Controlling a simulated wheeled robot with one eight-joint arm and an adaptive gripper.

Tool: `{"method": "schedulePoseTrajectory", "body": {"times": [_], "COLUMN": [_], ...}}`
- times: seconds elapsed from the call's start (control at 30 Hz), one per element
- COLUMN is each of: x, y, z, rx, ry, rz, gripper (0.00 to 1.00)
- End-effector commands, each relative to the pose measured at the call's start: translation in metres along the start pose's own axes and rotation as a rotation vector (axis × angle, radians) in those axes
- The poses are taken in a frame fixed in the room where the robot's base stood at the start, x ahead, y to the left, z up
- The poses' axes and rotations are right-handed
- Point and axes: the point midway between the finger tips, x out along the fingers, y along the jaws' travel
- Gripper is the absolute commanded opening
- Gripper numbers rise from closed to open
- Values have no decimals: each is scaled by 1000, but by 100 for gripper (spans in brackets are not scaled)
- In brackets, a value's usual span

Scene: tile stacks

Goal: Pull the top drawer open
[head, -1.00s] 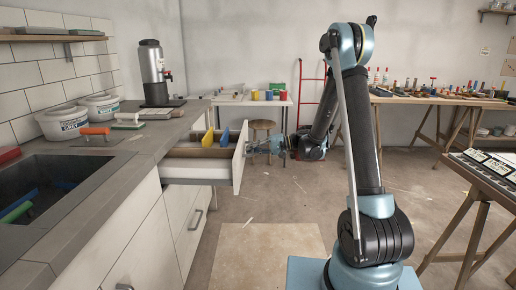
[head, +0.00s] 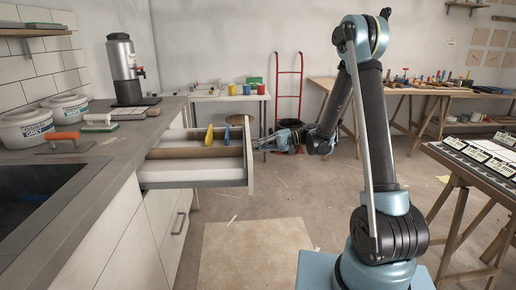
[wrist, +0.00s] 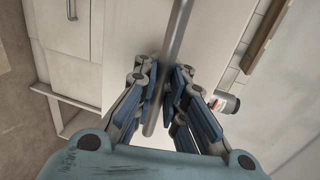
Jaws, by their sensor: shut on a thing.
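The top drawer (head: 195,174) stands pulled well out from the grey counter's white cabinet, its open inside showing in the head view. A yellow item (head: 209,136) and a blue item (head: 227,137) stand upright in it, beside a brown roll-like length. My gripper (head: 262,143) is at the outer side of the drawer front (head: 250,155). In the wrist view my gripper (wrist: 165,88) has its blue-padded fingers on both sides of a grey bar handle (wrist: 180,30), shut on it. The handle is hidden in the head view.
The counter (head: 110,165) holds white tubs (head: 25,128), an orange-handled trowel (head: 62,136) and a steel dispenser (head: 124,65). A lower drawer handle (head: 179,223) shows below. A table with tiles (head: 480,150) stands at right.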

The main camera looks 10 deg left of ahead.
Motion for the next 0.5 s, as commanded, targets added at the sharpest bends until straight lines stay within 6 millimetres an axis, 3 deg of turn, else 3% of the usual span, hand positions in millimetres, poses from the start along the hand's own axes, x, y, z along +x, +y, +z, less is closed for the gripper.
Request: {"method": "schedulePoseTrajectory", "body": {"times": [0.07,0.1,0.2,0.5], "x": [1,1,1,2], "y": [0,0,0,0], "z": [0,0,0,1], "rx": [0,0,0,-1], "ry": [-1,-1,-1,-3], "rz": [1,1,1,1], "gripper": [0,13,31,31]}}
